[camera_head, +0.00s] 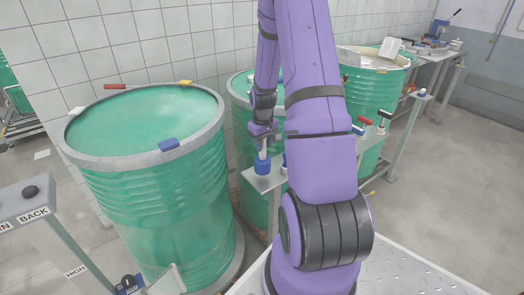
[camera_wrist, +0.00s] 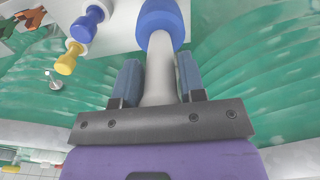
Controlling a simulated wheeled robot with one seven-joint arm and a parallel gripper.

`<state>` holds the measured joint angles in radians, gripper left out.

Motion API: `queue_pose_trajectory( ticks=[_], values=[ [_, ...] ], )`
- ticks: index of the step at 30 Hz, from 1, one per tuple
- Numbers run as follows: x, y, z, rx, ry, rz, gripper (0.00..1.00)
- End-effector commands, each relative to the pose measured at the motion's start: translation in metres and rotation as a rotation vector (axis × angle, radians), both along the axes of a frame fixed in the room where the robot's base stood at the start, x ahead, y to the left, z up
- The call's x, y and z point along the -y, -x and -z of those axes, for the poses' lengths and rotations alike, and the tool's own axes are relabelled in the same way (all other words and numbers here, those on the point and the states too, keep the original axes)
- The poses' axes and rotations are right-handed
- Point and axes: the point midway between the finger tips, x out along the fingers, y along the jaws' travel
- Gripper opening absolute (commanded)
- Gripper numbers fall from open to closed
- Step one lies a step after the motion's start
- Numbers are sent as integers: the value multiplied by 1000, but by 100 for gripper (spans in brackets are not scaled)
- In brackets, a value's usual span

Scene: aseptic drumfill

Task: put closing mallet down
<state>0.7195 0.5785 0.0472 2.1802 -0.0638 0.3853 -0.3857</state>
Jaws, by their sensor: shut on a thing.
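The closing mallet has a blue head (camera_head: 262,167) and a pale handle. My gripper (camera_head: 262,132) is shut on the handle, with the head pointing down over the near end of a narrow grey ledge (camera_head: 262,184). I cannot tell whether the head touches the ledge. In the wrist view my gripper's two blue-grey fingers (camera_wrist: 158,82) close on the handle (camera_wrist: 160,60), and the blue head (camera_wrist: 162,18) lies beyond them. Part of the ledge (camera_wrist: 125,12) shows beside the head.
A blue knob-shaped piece (camera_wrist: 88,22) and a yellow one (camera_wrist: 68,58) are close left of the mallet. A large lidded green drum (camera_head: 150,190) stands left, and other green drums stand behind the ledge. A control panel (camera_head: 30,205) is at far left. Open floor (camera_head: 450,180) lies right.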

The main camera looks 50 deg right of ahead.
Motion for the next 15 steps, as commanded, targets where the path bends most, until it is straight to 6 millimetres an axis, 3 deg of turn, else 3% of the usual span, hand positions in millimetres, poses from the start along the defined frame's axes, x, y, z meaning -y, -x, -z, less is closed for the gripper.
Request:
queue_pose_trajectory(
  ticks=[6,15],
  values=[
    [4,-9,2,1,0,0,9],
    [3,-8,32,0,0,1,9]
  ],
)
